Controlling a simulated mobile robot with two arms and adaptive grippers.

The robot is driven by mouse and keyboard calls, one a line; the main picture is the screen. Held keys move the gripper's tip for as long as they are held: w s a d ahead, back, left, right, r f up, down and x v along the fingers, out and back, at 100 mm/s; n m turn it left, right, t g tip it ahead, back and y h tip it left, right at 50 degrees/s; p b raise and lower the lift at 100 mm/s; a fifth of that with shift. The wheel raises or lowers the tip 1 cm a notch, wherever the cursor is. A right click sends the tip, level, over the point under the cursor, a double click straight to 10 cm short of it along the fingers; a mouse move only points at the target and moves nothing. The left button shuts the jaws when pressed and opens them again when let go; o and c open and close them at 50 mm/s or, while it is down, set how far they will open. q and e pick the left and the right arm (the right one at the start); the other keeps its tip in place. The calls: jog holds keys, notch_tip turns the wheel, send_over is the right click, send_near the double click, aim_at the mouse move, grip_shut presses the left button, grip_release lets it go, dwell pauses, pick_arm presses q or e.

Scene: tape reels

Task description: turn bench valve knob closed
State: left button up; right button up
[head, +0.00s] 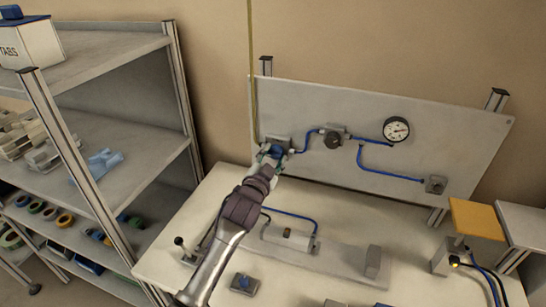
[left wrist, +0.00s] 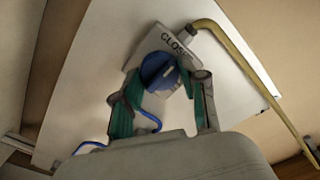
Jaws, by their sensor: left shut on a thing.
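The blue valve knob (left wrist: 160,70) sits on a grey valve plate (left wrist: 141,52) at the left end of the panel. Lettering that starts "CLOS" shows beside the knob; the rest of the word is hidden. My left gripper (left wrist: 158,84) has its green-padded fingers on both sides of the knob and is shut on it. In the head view my left gripper (head: 270,157) reaches up to the panel and covers much of the knob and valve. I cannot tell the knob's exact turn. My right gripper is not in view.
The upright panel (head: 450,130) carries blue tubing, a round gauge (head: 396,130) and other fittings. A yellow pipe (head: 251,70) rises close beside the valve. The bench (head: 170,262) holds a cylinder fixture (head: 290,236) and small blocks. A shelf unit (head: 130,150) stands at the left.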

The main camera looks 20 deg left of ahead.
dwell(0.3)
pick_arm(q)
jog(key=o, duration=1.1)
jog(key=shift+o, duration=0.2)
jog(key=s, duration=1.2)
jog(key=shift+a, duration=0.25)
jog(key=shift+f, duration=0.1)
